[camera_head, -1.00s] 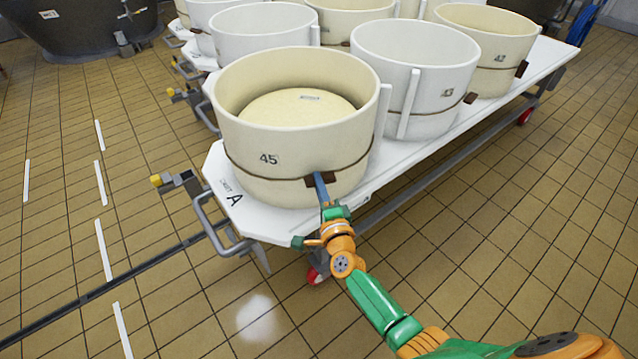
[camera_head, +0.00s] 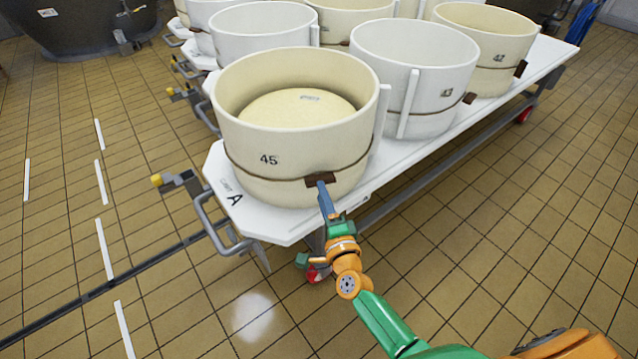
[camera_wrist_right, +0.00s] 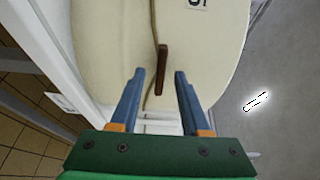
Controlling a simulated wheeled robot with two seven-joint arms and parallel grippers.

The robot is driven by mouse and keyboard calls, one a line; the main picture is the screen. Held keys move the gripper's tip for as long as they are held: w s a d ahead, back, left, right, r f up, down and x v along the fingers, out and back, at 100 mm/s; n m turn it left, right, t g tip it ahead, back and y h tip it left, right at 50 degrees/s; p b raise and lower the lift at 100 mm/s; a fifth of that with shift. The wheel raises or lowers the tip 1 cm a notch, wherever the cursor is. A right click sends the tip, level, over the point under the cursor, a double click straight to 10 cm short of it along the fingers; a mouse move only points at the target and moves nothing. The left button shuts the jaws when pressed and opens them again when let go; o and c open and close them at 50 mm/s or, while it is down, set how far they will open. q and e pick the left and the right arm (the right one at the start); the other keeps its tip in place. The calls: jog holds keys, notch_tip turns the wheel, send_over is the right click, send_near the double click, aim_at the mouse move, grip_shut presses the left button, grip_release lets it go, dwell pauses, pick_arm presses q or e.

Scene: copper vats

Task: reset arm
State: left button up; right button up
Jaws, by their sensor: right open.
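My right gripper (camera_head: 323,190) reaches in from the lower right toward the front of the cream tub marked 45. In the right wrist view the gripper (camera_wrist_right: 156,78) is open, with its two blue fingers apart and nothing held between them. The brown clasp (camera_wrist_right: 162,68) on the band of the cream tub (camera_wrist_right: 105,45) stands ahead of the gap between the fingers. In the head view the clasp (camera_head: 321,180) is close to the fingertips; whether they touch cannot be told. My left gripper is not in view.
The tub 45 (camera_head: 250,140) holds a cream-coloured mass and stands on a white wheeled trolley (camera_head: 285,228) with other tubs behind it. Tiled floor (camera_head: 500,230) lies open to the right. A dark vat (camera_head: 85,30) stands at the back left.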

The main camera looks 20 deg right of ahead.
jog(key=s, duration=0.3)
jog(key=s+a+f+n+g+y, duration=0.1)
jog(key=s+f+n+g, duration=0.15)
jog(key=f, duration=0.35)
jog(key=s+a+f+n+g+y, duration=0.1)
jog(key=s+f+n+g, duration=0.1)
jog(key=s+f+n, duration=0.3)
jog(key=s+d+f+n+g, duration=0.3)
jog(key=s+f+n+g, duration=0.65)
jog(key=s+f, duration=1)
jog(key=s+d+f+n+g+h, duration=0.1)
jog(key=s+d+n, duration=0.1)
jog(key=s, duration=0.3)
jog(key=s+d+f+n+g, duration=0.1)
jog(key=s+f+n+g, duration=0.1)
jog(key=s, duration=0.3)
notch_tip(320, 180, up, 14)
jog(key=p, duration=1.3)
jog(key=shift+d+f+p, duration=0.15)
jog(key=shift+f+p, duration=0.05)
jog(key=shift+p, duration=0.1)
